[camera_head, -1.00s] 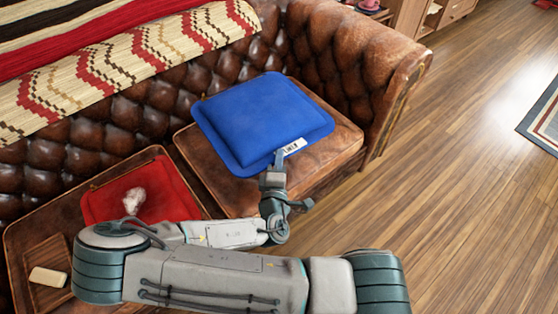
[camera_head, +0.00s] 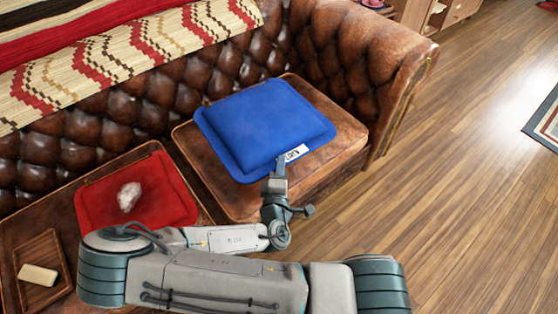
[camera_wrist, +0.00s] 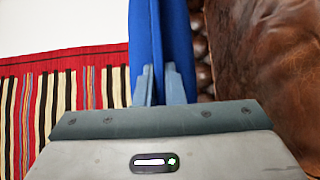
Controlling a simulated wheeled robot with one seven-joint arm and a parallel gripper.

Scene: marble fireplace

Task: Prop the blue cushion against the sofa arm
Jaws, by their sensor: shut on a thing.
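The blue cushion (camera_head: 262,122) is over the right seat of the brown leather sofa (camera_head: 330,180), tilted, with a white label at its near edge. The sofa arm (camera_head: 385,75) rises to the right, apart from the cushion. My gripper (camera_head: 276,178) is shut on the cushion's near edge beside the label. In the wrist view, the blue cushion (camera_wrist: 162,35) stands edge-on between the two fingers of my gripper (camera_wrist: 160,85). Whether the cushion's underside touches the seat is hard to tell.
A red cushion (camera_head: 150,200) with a whitish crumpled thing (camera_head: 129,196) on it lies on the left seat. A wooden tray (camera_head: 48,255) holding a pale block (camera_head: 38,275) is beside it. A patterned blanket (camera_head: 110,70) covers the backrest. Open wooden floor (camera_head: 460,190) lies right.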

